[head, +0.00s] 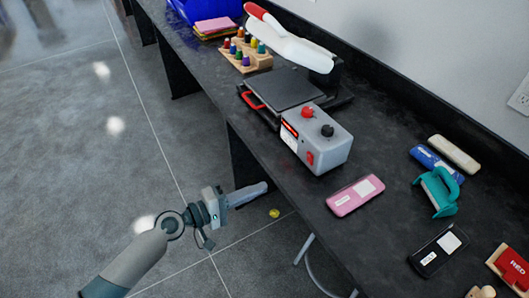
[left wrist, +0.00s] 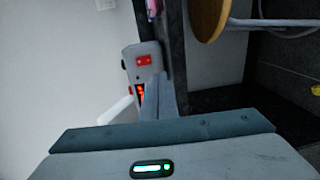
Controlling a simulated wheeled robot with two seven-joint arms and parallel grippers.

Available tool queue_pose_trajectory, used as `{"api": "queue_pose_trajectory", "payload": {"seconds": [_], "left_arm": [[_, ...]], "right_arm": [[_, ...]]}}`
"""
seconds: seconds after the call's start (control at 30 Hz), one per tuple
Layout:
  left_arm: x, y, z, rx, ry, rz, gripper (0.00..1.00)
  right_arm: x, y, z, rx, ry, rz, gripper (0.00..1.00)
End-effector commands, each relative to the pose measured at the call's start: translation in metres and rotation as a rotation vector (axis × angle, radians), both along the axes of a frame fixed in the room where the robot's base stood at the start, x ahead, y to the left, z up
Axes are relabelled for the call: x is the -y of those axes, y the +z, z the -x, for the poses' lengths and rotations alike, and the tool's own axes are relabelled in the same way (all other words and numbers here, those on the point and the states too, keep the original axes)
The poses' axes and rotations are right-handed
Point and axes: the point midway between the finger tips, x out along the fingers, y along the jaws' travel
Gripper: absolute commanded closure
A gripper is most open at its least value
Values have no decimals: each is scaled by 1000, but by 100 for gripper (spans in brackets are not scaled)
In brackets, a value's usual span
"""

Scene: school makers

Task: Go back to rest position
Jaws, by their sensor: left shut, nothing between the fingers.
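My left gripper (head: 264,187) is shut and empty. It hangs beside the front edge of the black workbench (head: 385,130), over the floor, with the arm coming in from the bottom left. In the left wrist view its closed fingers (left wrist: 158,98) point up the picture, near the bench edge. My right gripper is not in any view.
On the bench are a grey control box (head: 318,138), a black plate machine (head: 285,88), a pink case (head: 355,195), a teal tool (head: 438,192) and a black case (head: 438,250). A wooden stool seat (left wrist: 208,18) shows in the left wrist view. Floor at left is clear.

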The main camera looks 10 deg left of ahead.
Motion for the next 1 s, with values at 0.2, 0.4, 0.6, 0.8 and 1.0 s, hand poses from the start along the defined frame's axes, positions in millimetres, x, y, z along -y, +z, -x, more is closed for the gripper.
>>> {"api": "queue_pose_trajectory", "payload": {"seconds": [0.2, 0.4, 0.6, 0.8, 1.0], "left_arm": [[-1, -3, -1, 1, 5, -6, 100], [-11, -39, -7, 13, 60, -92, 100], [-37, -130, -9, 39, 165, -337, 100], [-67, -248, 23, 62, 208, -692, 100], [-80, -354, 92, 89, 121, -1045, 100]], "right_arm": [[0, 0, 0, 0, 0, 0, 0], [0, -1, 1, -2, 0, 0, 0], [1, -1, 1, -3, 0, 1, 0], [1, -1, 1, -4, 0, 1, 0], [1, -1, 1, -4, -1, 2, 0]]}}
